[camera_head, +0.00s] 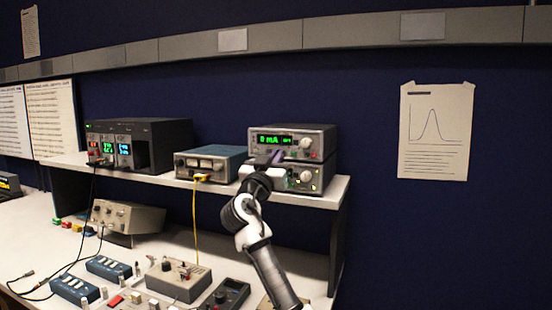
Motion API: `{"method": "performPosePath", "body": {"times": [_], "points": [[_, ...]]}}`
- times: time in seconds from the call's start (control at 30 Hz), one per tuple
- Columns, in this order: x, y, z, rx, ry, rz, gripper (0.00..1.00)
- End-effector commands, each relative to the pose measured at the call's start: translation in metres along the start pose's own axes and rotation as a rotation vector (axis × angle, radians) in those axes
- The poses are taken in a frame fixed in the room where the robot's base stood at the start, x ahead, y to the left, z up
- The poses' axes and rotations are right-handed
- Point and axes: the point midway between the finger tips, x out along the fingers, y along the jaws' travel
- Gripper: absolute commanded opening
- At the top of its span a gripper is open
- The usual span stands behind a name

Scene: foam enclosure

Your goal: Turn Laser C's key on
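Two stacked grey instruments stand at the right end of the shelf. The upper instrument (325,138) shows a lit green display reading about "0 mA" and has a round knob. The lower instrument (318,178) has a knob and a small green light at its right; my arm hides its left front. No label for Laser C is legible, and I cannot make out a key. My gripper (275,157) is at the front of the stack, near the seam between the two instruments. Its fingers are too small and dark to tell open from shut, or whether they touch anything.
A blue-grey meter box (210,163) with a yellow cable stands left of the stack. A black rack unit (150,140) is farther left. The shelf (330,195) ends just right of the stack. Boxes, including a beige switch box (178,280), crowd the bench below.

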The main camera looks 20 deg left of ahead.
Motion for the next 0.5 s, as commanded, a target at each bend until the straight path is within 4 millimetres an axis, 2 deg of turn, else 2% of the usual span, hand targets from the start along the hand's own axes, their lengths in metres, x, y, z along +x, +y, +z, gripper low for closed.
{"method": "performPosePath", "body": {"times": [0.27, 0.5], "points": [[-0.0009, -0.0013, 0.0015, 0.025, 0.000, 0.009, 0.00], [-0.0020, -0.0029, 0.0039, 0.137, -0.001, 0.055, 0.00]]}}
